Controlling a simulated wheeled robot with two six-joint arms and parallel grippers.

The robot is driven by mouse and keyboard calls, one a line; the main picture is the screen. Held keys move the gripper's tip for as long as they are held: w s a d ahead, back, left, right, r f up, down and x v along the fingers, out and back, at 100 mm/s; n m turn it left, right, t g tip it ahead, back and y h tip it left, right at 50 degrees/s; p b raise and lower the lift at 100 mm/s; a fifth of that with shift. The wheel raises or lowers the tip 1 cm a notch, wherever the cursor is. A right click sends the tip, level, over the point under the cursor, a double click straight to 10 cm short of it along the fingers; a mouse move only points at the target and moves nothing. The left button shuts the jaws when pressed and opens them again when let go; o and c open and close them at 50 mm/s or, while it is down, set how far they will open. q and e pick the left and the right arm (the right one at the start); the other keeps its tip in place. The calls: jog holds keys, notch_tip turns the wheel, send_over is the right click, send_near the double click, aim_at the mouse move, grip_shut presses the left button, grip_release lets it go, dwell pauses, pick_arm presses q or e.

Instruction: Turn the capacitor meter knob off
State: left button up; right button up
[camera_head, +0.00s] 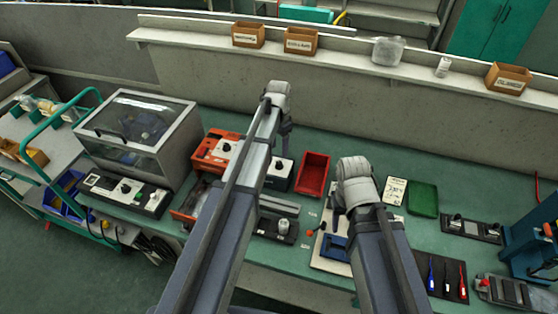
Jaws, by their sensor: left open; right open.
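A small box with a white face and a dark knob (279,166) stands on the green bench, partly hidden behind my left arm; it may be the capacitor meter, but no label is readable. An orange instrument (217,151) with a dark knob stands to its left. My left gripper (287,148) hangs dark and small beside the white-faced box; its fingers are hard to make out, and contact cannot be told. My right gripper (340,207) is mostly hidden by its own arm, over the bench right of the red tray. Nothing is seen held in either gripper.
A clear-lidded chamber (139,128) with a knobbed control panel (124,193) stands at left. A blue machine (531,243) stands at right. A shelf (345,58) backs the bench.

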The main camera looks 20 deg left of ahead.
aim_at(279, 162)
pick_arm(q)
jog(key=shift+f+b, duration=3.75)
jog(key=shift+f, duration=0.15)
pick_arm(e)
jog(key=shift+f, duration=3.9)
pick_arm(q)
jog(key=shift+r, duration=0.1)
grip_shut()
